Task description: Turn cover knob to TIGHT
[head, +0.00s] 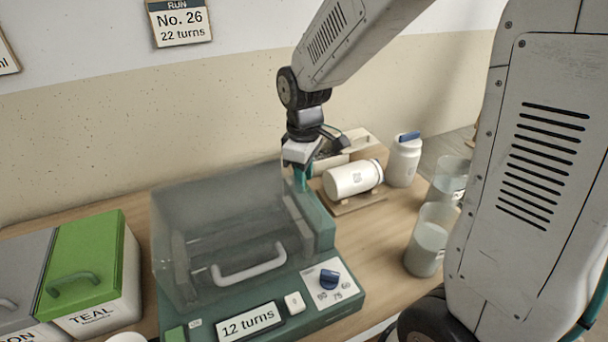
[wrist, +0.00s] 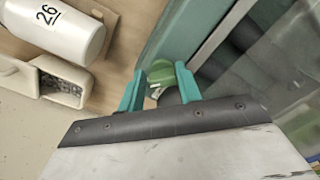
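The mixing machine has a green base (head: 335,297), a clear cover (head: 215,225) that is down, and a pale handle (head: 250,264). My gripper (head: 301,180) points down at the machine's right rear corner. In the wrist view, my gripper (wrist: 160,78) has its teal fingers apart. A dark rounded part (wrist: 171,98), perhaps the cover knob, shows between them, partly hidden by the gripper. A green patch with pale marks (wrist: 160,72) lies by it. I cannot tell whether the fingers touch the knob, and I cannot read its setting.
A white jar (head: 352,178) lies on a wooden stand right of the machine. A blue-lidded jar (head: 403,162) and clear beakers (head: 427,247) stand further right. A blue dial (head: 328,279) and a "12 turns" display (head: 248,321) are on the front. A green-lidded TEAL bin (head: 82,262) stands left.

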